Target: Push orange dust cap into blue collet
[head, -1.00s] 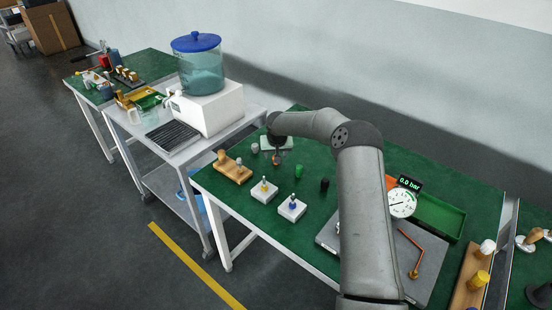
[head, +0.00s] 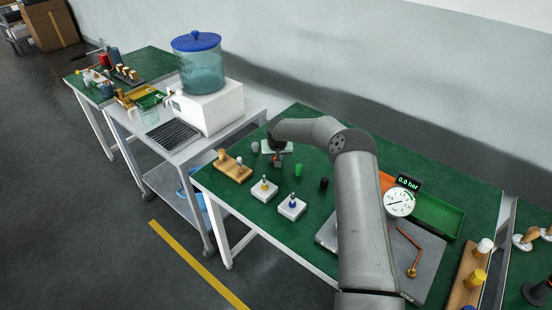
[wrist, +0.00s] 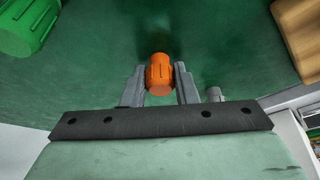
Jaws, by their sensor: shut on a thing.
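The orange dust cap (wrist: 160,74) is between the two fingers of my gripper (wrist: 160,86) in the wrist view, with the fingers shut on its sides. In the head view my gripper (head: 277,161) is over the green mat, behind the two white blocks, and the cap cannot be made out there. The blue collet (head: 293,203) stands upright on the nearer white block (head: 291,211), in front of and to the right of my gripper and apart from it. The collet does not show in the wrist view.
A second white block with a yellow collet (head: 264,184) stands left of the blue one. A green cap (head: 298,170), a black cap (head: 324,184) and a grey cap (head: 255,147) stand nearby. A wooden stand (head: 232,173) is at the left. The gauge (head: 398,203) is at the right.

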